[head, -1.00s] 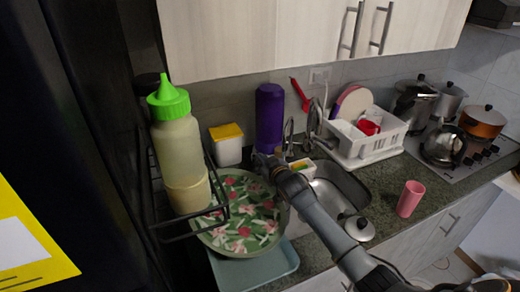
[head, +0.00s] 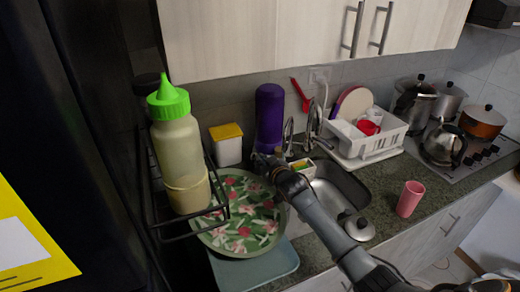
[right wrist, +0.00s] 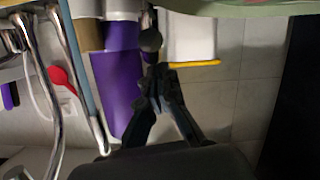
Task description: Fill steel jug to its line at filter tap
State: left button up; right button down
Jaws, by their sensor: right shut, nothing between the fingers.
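A shiny steel vessel with a handle (head: 443,145) stands on the hob at the right; I cannot tell whether it is the jug, and no fill line shows. Two chrome taps rise behind the sink: a thin one (head: 289,132) and a larger one (head: 313,120). I cannot tell for certain which is the filter tap. Chrome spouts also show in the right wrist view (right wrist: 60,75). My right gripper (head: 262,160) is over the counter left of the sink, by the purple bottle (head: 269,115). In the right wrist view its fingers (right wrist: 161,75) are shut and empty. My left gripper is out of view.
A patterned plate (head: 240,238) and a yellow-lidded white container (head: 227,145) are near my right gripper. A squeeze bottle (head: 180,150) stands in a black rack at left.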

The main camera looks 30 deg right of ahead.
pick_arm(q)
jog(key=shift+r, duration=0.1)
pick_arm(e)
jog(key=shift+r, duration=0.1)
dwell(0.4)
